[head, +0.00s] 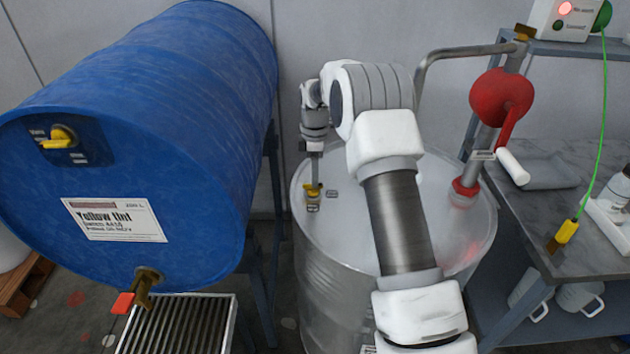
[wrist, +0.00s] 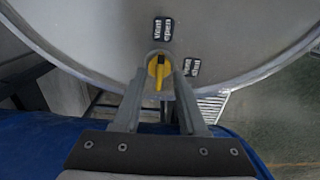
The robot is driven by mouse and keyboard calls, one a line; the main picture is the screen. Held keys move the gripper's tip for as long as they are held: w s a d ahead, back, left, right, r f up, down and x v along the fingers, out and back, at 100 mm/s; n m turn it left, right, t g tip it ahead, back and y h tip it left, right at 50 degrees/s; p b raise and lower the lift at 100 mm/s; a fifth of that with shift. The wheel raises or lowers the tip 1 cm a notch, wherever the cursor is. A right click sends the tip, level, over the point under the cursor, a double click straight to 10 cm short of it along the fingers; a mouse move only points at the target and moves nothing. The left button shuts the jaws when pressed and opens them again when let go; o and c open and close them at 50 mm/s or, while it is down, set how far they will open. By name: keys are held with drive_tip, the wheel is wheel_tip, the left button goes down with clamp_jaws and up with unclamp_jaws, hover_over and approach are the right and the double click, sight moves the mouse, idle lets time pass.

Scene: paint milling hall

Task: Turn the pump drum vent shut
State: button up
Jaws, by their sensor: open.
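The pump drum (head: 340,225) is a grey steel drum standing upright, with a flat lid. Its vent is a small yellow knob (head: 312,190) near the lid's left edge; it also shows in the wrist view (wrist: 159,68). In the wrist view the knob's bar lies roughly up and down the picture, in line with the "Vent open" label (wrist: 163,28). The "Vent shut" label (wrist: 192,67) is to its right. My gripper (wrist: 160,74) is open, pointing down, one finger on each side of the knob. I cannot tell whether the fingers touch it.
A blue drum (head: 190,110) lies on a stand at left, with its own yellow knob (head: 60,138) and a brass tap (head: 147,284). A red hand pump (head: 500,97) rises from the steel drum's right side. A grey bench (head: 570,225) stands at right.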

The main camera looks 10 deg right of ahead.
drive_tip(key=shift+f, duration=1.15)
clamp_jaws()
